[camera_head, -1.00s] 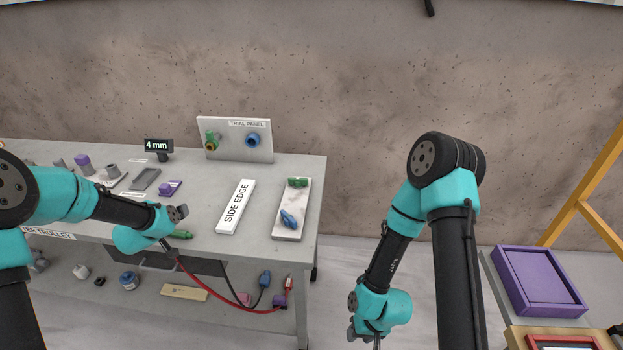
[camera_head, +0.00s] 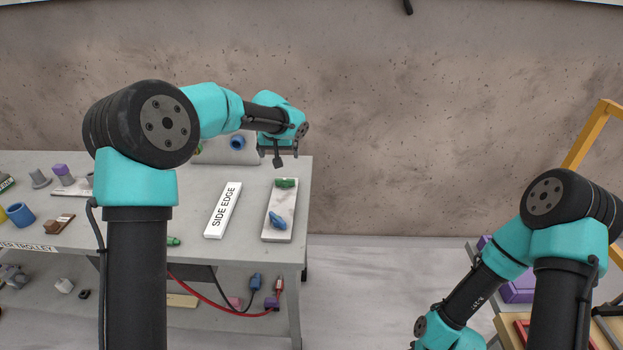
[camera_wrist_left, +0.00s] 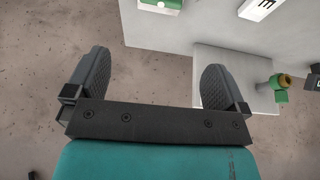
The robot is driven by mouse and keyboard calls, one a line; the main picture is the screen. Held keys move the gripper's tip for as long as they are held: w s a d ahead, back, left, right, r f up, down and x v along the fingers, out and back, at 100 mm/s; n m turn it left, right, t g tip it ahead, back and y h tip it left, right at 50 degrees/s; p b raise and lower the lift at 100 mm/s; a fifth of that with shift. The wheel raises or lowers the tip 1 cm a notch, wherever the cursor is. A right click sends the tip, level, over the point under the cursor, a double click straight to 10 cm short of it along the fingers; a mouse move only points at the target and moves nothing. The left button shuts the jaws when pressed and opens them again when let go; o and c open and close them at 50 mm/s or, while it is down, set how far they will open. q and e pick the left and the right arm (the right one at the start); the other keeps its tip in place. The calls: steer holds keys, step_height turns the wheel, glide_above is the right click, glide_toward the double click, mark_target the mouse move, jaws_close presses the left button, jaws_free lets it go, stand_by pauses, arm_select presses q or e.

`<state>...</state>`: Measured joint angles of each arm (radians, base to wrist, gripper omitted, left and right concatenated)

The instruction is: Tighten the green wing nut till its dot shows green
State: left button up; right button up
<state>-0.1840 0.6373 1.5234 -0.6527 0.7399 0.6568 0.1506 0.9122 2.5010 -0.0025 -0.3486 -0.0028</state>
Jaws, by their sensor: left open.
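The green wing nut (camera_head: 285,183) sits at the far end of the pale stone slab (camera_head: 287,203) on the trolley. A blue wing nut (camera_head: 277,221) sits near the slab's front end. Any dot is too small to make out. My left gripper (camera_head: 279,160) is open and empty, just beyond and above the green nut. In the left wrist view its two fingers (camera_wrist_left: 155,65) stand wide apart. A green part on a pale block (camera_wrist_left: 160,5), likely the same nut and slab, shows cut off at the top edge. My right gripper is below the frame.
Loose parts crowd the trolley's left side.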

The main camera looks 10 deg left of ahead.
arm_select(q)
steer(key=shift+r, duration=0.2)
glide_toward(285, 179)
steer(key=x, duration=1)
steer(key=shift+w+f, duration=0.1)
steer(key=shift+w, duration=0.15)
